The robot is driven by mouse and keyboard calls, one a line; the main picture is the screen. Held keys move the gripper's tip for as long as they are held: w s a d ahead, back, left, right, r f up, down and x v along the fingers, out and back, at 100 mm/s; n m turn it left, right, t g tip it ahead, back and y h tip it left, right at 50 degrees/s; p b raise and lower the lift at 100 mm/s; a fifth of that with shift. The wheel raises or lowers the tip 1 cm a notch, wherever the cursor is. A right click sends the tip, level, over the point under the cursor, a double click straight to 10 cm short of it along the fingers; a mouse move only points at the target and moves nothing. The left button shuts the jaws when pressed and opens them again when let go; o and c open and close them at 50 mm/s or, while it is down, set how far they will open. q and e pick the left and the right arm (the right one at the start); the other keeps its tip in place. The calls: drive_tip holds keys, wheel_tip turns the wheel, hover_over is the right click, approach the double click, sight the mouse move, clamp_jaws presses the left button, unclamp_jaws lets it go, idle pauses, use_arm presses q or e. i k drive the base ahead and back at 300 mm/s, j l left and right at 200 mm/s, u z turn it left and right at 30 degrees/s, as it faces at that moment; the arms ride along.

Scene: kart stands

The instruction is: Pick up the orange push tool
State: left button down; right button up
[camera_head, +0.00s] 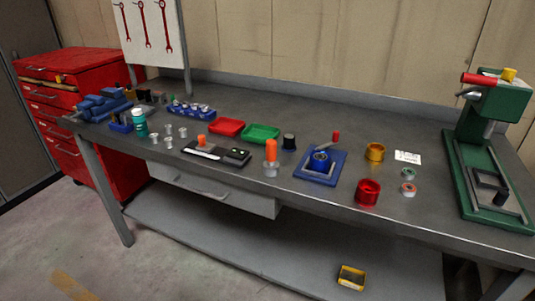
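An orange-handled tool (271,151) stands upright on the grey workbench (330,215), near its front edge at the middle of the view. Its lower part is a silver metal cylinder. A smaller orange piece (201,141) stands on a dark flat fixture to its left. I cannot tell from this view which of the two is the push tool, though the taller one looks like a handle. Neither of my grippers is in view.
A blue fixture (335,169) with a red-knobbed lever stands just right of the taller orange tool. A black cylinder (289,141) and a green tray (261,132) are close behind. A green press (487,120) stands at the right. A yellow bin (351,279) sits below.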

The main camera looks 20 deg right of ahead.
sight(271, 166)
drive_tip(key=i+j+z, duration=0.3)
drive_tip(key=i+j, duration=0.15)
drive_tip(key=j, duration=0.25)
drive_tip(key=i+j+z, duration=0.15)
drive_tip(key=j, duration=0.2)
drive_tip(key=i+j+z, duration=0.15)
drive_tip(key=j, duration=0.25)
drive_tip(key=i, duration=0.1)
